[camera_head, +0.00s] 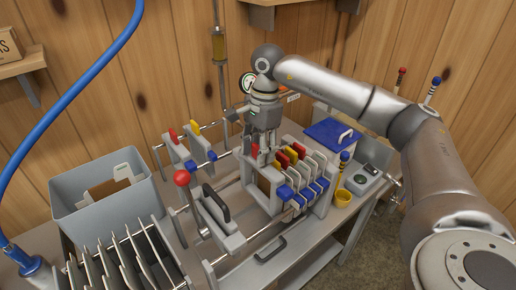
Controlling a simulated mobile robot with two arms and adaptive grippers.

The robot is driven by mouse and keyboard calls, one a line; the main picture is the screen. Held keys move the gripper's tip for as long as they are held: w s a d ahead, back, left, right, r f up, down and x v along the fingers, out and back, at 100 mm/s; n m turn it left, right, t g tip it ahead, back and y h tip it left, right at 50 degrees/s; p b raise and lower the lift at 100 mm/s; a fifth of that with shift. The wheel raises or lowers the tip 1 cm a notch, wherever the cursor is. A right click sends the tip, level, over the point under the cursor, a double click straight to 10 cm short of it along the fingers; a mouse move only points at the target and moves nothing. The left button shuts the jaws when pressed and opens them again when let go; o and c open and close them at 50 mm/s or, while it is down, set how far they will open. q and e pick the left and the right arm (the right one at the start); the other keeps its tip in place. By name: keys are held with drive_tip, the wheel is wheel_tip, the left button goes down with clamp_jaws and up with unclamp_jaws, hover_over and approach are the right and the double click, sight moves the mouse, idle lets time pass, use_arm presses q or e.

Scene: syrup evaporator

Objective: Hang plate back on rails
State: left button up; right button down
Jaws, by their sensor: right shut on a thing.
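My right gripper (264,153) reaches in from the right and points down over the filter press. The metal rails (250,237) run from the lower left to the stack. Several pale plates (312,164) with red, yellow and blue tabs stand close together just right of the held one. My left gripper is not in view.
A press head with a black handle (217,203) and a red-knobbed lever (182,178) stand left of the stack.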

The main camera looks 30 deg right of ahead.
drive_tip(key=shift+f+b, duration=2.65)
drive_tip(key=shift+f, duration=0.95)
drive_tip(key=c, duration=0.7)
unclamp_jaws()
drive_tip(key=o, duration=0.3)
drive_tip(key=shift+f, duration=0.1)
drive_tip(key=shift+o, duration=0.2)
drive_tip(key=shift+s, duration=0.1)
drive_tip(key=shift+d+r+p, duration=0.25)
drive_tip(key=shift+r+p, duration=1.1)
drive_tip(key=shift+r, duration=0.7)
drive_tip(key=shift+d+r+p, duration=0.2)
drive_tip(key=shift+r+p, duration=1.15)
drive_tip(key=shift+r, duration=0.65)
